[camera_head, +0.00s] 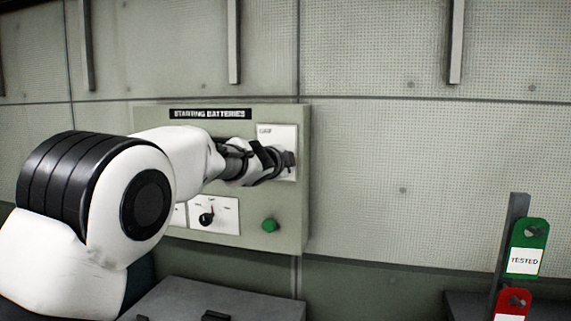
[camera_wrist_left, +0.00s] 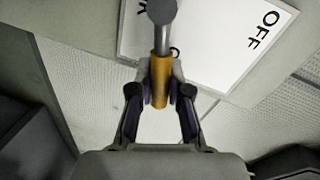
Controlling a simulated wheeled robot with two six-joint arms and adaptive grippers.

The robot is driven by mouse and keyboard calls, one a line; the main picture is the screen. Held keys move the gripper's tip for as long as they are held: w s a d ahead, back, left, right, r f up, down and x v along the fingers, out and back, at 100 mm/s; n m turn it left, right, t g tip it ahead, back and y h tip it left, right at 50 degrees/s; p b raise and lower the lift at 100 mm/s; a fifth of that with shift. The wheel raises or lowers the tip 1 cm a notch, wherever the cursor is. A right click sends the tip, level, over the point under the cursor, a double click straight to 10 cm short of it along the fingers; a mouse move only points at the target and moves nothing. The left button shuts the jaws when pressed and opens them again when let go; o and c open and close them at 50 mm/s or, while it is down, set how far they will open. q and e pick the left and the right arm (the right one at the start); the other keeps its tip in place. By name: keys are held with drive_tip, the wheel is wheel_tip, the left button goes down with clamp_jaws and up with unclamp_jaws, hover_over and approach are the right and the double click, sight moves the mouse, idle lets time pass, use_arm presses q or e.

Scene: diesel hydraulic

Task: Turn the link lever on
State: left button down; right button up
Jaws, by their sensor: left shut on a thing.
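The link lever (camera_wrist_left: 160,70) has a grey shaft and a yellow-orange grip, and stands out from a white plate (camera_wrist_left: 215,40) marked OFF in the left wrist view. My left gripper (camera_wrist_left: 160,95) is shut on the yellow grip, with one finger on each side. In the head view my left gripper (camera_head: 277,162) is at the white plate on the right part of the STARTING BATTERIES panel (camera_head: 255,210). There the gripper and arm hide most of the lever. My right gripper is in neither view.
Below on the panel are a black rotary knob (camera_head: 207,217) on a white plate and a green button (camera_head: 270,225). A green TESTED tag (camera_head: 527,247) and a red tag (camera_head: 513,303) hang on a post at right. The wall between panel and tags is clear.

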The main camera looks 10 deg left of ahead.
use_arm(q)
drive_tip(key=c, duration=1.1)
unclamp_jaws()
drive_tip(key=shift+d, duration=0.15)
drive_tip(key=v, duration=1.2)
drive_tip(key=shift+f, duration=0.1)
